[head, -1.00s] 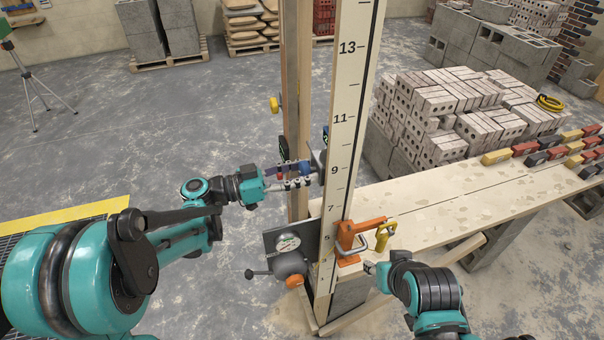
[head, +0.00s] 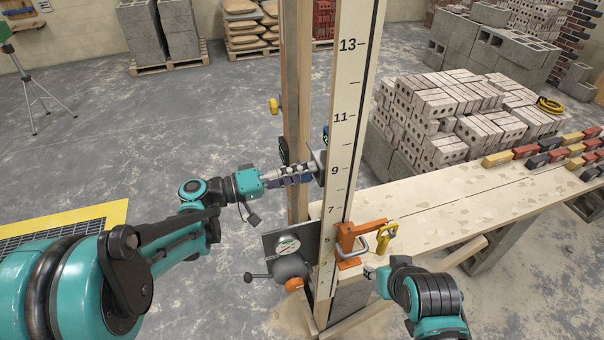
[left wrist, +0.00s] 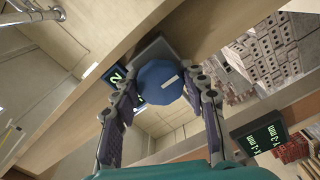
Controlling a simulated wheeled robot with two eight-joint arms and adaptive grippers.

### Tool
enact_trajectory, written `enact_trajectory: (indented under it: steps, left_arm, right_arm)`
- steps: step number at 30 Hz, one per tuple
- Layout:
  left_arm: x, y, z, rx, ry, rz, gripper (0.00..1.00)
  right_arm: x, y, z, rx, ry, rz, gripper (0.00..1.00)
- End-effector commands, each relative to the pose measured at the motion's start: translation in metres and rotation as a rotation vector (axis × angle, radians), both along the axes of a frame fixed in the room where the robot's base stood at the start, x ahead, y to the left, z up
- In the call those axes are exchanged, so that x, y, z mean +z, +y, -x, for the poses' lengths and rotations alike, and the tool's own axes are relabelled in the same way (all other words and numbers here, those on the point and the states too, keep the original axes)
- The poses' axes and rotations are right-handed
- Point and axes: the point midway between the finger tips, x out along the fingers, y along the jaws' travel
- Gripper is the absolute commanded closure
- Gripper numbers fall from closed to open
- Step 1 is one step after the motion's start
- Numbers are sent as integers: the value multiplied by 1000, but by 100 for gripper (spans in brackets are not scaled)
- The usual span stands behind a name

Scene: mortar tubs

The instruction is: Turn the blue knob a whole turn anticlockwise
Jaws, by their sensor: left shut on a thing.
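The blue knob (left wrist: 158,84) with a white pointer line sits on a grey plate (left wrist: 152,50) fixed to the wooden post. The pointer line slants up to the right in the left wrist view. My left gripper (head: 308,172) is shut on the knob; its two fingers lie on either side of the knob in the left wrist view (left wrist: 162,90). In the head view the fingers and wrist mostly hide the knob. My right gripper (head: 370,270) is low beside the orange clamp, away from the knob; its jaws are too small to read.
A numbered staff (head: 343,150) stands upright close to the knob. A dark display with green writing (left wrist: 258,137) shows near the gripper.

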Motion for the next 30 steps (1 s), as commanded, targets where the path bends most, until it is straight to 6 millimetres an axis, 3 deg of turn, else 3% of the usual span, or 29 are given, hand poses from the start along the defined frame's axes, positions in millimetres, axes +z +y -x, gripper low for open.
enact_trajectory:
  steps: [30]
  left_arm:
    - [1,0,0,0,915,296,86]
  right_arm:
    - [-6,0,0,0,0,0,60]
